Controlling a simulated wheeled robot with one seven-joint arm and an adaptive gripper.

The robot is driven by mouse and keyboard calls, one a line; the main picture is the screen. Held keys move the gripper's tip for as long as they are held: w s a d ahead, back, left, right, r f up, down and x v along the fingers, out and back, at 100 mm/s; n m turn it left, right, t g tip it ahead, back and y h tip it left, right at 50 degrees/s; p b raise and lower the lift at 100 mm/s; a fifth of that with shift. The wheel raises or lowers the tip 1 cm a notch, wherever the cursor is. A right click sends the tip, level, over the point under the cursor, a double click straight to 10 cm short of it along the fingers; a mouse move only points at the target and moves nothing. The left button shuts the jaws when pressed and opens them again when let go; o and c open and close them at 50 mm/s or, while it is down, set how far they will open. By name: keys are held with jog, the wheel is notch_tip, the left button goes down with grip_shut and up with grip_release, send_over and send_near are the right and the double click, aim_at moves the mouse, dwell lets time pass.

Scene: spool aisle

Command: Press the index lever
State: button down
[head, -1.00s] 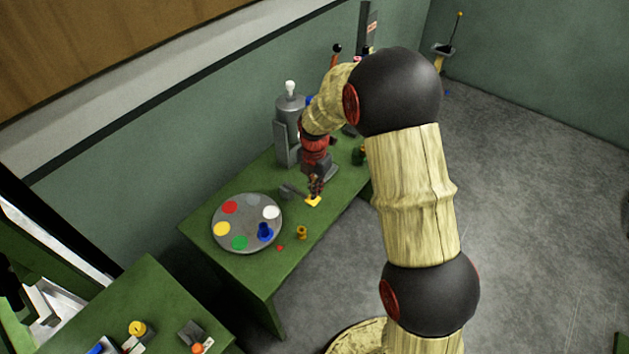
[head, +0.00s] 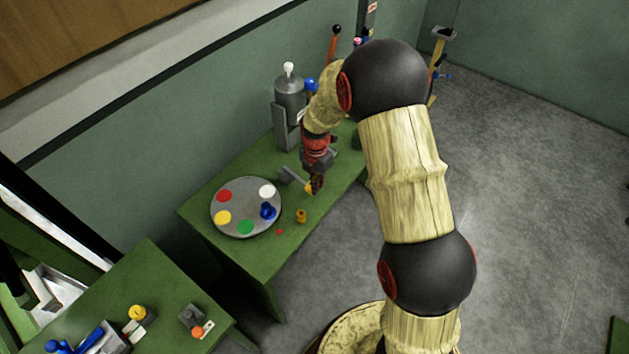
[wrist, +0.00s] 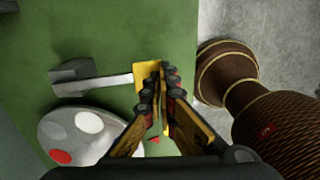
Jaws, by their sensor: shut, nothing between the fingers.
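The index lever (wrist: 108,84) is a light grey bar from a dark grey block (wrist: 75,78), with a yellow pad (wrist: 146,72) at its end. In the head view the lever (head: 294,176) stands beside the round grey disc (head: 234,212), which carries coloured spots; the wrist view also shows part of the disc (wrist: 60,128). My gripper (wrist: 163,70) is shut and empty. Its tips are at the right part of the yellow pad and cover some of it. In the head view my gripper (head: 316,188) also overlaps the pad. I cannot tell if they touch.
A blue spool (head: 267,210) stands on the disc. A small yellow-brown spool (head: 301,216) stands on the green table (head: 262,262) near its front edge. A grey cylinder with a white knob (head: 290,92) stands behind. Another green table (head: 160,290) is at lower left.

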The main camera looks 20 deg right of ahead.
jog(key=shift+r, duration=0.2)
jog(key=shift+r+p, duration=0.55)
jog(key=shift+r, duration=0.2)
